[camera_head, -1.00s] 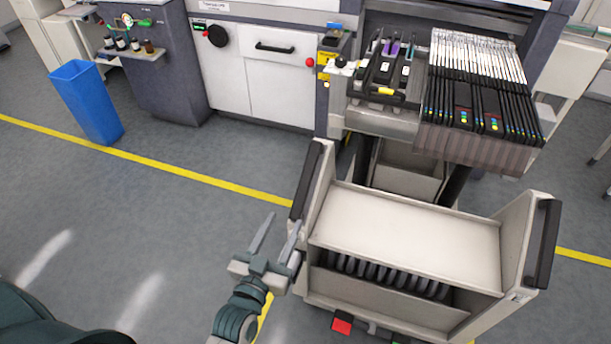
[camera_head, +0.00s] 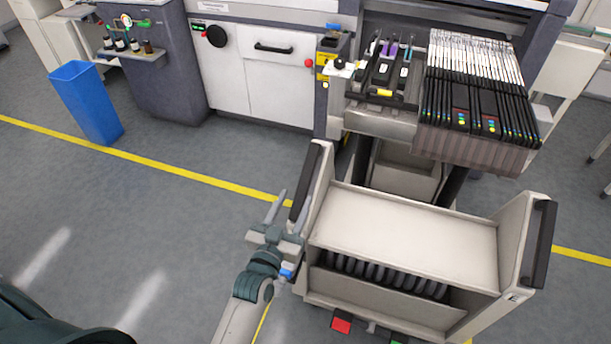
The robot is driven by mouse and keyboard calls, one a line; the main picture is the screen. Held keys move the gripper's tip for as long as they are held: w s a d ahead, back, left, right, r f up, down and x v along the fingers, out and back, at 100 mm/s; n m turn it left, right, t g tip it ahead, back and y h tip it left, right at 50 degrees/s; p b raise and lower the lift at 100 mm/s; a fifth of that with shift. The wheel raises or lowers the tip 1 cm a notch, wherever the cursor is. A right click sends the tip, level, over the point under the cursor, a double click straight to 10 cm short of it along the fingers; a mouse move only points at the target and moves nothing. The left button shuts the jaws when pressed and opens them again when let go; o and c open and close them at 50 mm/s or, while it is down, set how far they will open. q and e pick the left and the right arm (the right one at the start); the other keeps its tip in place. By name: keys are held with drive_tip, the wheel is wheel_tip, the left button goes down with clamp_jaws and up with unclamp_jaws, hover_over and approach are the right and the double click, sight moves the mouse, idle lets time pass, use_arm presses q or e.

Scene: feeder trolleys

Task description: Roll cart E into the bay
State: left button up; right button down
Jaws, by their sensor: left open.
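Cart E (camera_head: 410,225), a beige trolley with an "E" label on its right side panel, stands in front of the machine. It has a black left handle (camera_head: 304,185) and a black right handle (camera_head: 539,245). My left gripper (camera_head: 294,203) is open at the lower end of the left handle, with its fingers seeming to lie either side of it. I cannot tell whether they touch it. The bay (camera_head: 405,165) lies behind the cart, under the machine's feeder bank, partly hidden by the cart. My right gripper is not in view.
A bank of black feeders (camera_head: 470,100) overhangs behind the cart. A blue bin (camera_head: 87,103) stands at the left by a grey cabinet. A yellow floor line (camera_head: 180,173) crosses the floor. A red pedal (camera_head: 341,325) shows low on the cart's front.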

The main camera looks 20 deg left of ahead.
sight(305, 179)
use_arm(q)
drive_tip(key=w+p, duration=0.1)
drive_tip(key=w, duration=0.8)
drive_tip(key=shift+w+d, duration=0.1)
drive_tip(key=shift+d, duration=0.05)
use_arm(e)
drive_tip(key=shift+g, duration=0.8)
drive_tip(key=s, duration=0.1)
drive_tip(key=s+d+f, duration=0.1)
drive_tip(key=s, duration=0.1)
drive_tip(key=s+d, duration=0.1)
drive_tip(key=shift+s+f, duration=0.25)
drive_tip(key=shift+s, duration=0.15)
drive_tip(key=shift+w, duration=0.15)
use_arm(q)
clamp_jaws()
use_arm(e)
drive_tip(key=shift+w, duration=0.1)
